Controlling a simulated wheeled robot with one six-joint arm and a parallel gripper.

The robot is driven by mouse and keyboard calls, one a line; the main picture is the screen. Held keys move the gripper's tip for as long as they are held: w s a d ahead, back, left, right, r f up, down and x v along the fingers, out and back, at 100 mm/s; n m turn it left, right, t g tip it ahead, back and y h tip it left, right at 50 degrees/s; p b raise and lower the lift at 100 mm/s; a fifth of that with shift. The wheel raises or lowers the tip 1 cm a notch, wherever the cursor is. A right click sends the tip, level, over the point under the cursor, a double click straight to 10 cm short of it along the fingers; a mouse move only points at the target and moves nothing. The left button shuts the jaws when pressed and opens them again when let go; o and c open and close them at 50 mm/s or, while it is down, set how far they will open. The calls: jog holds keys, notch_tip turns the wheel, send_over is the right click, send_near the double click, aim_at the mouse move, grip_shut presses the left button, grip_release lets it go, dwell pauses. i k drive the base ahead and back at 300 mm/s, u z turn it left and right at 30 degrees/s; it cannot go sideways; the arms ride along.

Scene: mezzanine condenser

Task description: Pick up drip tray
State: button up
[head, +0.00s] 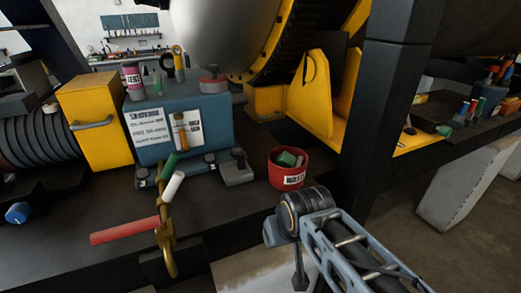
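No thing in the head view is clearly marked as a drip tray. A small grey, flat piece (236,173) with a dark knob sits on the dark deck at the front right foot of the blue box; I cannot tell whether it is the tray. My arm reaches in from the lower right, with a round joint in front of the deck. A thin dark part, perhaps my gripper (300,278), hangs below that joint, right of and nearer than the grey piece. It touches nothing that I can see. Its fingers cannot be made out.
The blue box (205,112) carries jars and tools. A red waste bin (288,178) holds scraps beside it. A black post (382,110) stands right of the bin.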

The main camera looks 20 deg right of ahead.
aim_at(238, 171)
jog(key=u, duration=3.3)
jog(key=k, duration=0.45)
jog(key=z, duration=1.35)
